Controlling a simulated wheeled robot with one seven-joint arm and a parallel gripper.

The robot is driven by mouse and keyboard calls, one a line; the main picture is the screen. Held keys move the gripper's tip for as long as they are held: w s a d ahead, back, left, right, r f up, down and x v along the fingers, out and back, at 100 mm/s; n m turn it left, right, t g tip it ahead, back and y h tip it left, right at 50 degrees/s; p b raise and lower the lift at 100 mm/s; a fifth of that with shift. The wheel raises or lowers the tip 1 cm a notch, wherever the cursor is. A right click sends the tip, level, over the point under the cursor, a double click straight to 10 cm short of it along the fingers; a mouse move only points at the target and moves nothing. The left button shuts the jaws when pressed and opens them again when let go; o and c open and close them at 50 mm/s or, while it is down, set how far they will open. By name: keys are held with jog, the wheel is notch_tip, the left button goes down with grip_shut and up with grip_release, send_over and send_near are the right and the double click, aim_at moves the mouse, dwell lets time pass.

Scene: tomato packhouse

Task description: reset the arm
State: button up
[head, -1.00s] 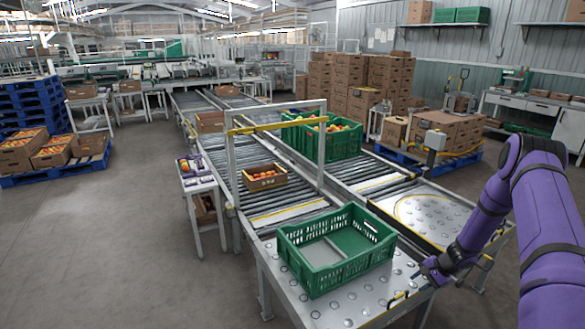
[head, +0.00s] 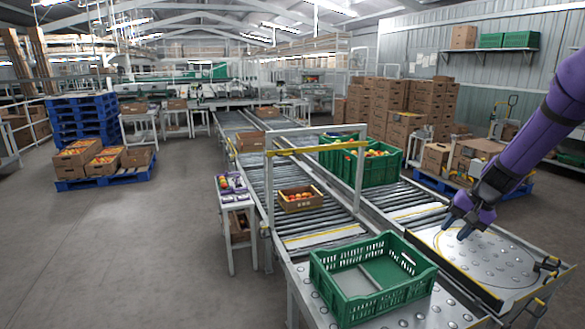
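My gripper (head: 456,227) hangs from my purple arm at the right of the head view. It points down and to the left, above the ball-transfer table (head: 500,262). Its two dark fingers look spread apart, with nothing seen between them. The gripper is to the right of the empty green crate (head: 375,303) and apart from it.
The green crate stands on the near ball table. A carton of tomatoes (head: 299,203) sits on the roller conveyor (head: 330,226) under a metal frame (head: 361,178). A filled green crate (head: 372,172) stands behind. Open floor (head: 140,250) lies left.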

jog(key=s+a+r+n+t+h, duration=0.1)
jog(key=s+a+r+n, duration=0.1)
jog(key=s+a+r, duration=0.45)
jog(key=s+a+r+n+h, duration=0.1)
jog(key=s+a+r+n, duration=0.15)
jog(key=s+r, duration=0.65)
jog(key=s+a+r+n+t+h, duration=0.1)
jog(key=s+r, duration=0.1)
jog(key=s, duration=0.6)
jog(key=s+a+r+t+h, duration=0.1)
jog(key=s+r, duration=0.2)
jog(key=s, duration=0.6)
jog(key=shift+s+a+n, duration=0.25)
jog(key=shift+a+n, duration=0.1)
jog(key=shift+a, duration=0.05)
